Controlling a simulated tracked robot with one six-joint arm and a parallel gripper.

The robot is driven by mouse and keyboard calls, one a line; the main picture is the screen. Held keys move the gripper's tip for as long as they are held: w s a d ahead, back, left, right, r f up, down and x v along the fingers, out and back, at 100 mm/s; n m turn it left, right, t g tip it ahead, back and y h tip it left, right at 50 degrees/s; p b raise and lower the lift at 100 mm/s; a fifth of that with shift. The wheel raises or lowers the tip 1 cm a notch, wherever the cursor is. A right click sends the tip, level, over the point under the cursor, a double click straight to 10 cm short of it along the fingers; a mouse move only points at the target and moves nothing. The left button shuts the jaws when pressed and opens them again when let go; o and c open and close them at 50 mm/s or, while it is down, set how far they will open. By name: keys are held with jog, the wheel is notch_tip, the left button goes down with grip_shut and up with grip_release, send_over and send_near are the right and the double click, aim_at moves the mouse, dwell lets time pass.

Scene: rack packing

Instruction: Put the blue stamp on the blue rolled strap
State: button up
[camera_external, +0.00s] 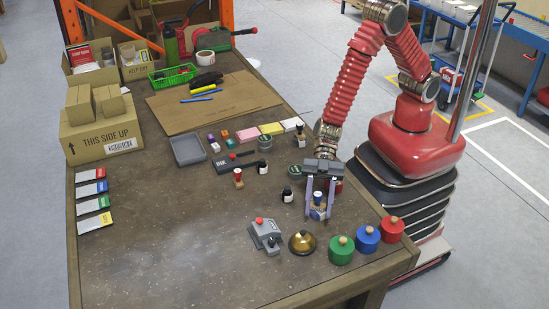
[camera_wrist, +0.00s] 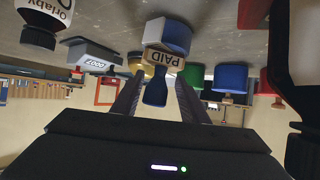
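The blue stamp (camera_external: 318,199) stands upright on the table near its right edge. In the wrist view, which looks upside down, its blue handle, wooden band marked PAID (camera_wrist: 160,57) and pale block with a blue side show clearly. My gripper (camera_external: 317,212) points down with its two fingers on either side of the stamp. In the wrist view the fingers (camera_wrist: 157,88) flank the handle with gaps on both sides, so it is open. The blue rolled strap (camera_external: 366,240), a blue roll with a wooden knob, stands at the front right; it also shows in the wrist view (camera_wrist: 231,77).
A green roll (camera_external: 341,252) and red roll (camera_external: 391,231) flank the blue one closely. A brass bell (camera_external: 302,243) and grey device (camera_external: 265,235) stand to the left. Small bottles (camera_external: 287,194) and another stamp (camera_external: 238,178) are near my gripper. The table's left front is clear.

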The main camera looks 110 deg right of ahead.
jog(key=v, duration=1.1)
jog(key=shift+s+d+r, duration=0.15)
jog(key=shift+s+d, duration=0.05)
dwell(0.4)
jog(key=w+d+r+m+t+h, duration=0.35)
jog(key=d+r+h, duration=0.25)
jog(key=d+r, duration=0.25)
jog(key=s+d+r+m+h, duration=0.3)
jog(key=s+d+r+h, duration=0.15)
jog(key=d+r, duration=0.4)
jog(key=s+r+m+g, duration=0.1)
jog(key=s+m+g, duration=0.3)
jog(key=s, duration=1.9)
jog(key=shift+d+m+g, duration=0.3)
jog(key=shift+m+g, duration=0.05)
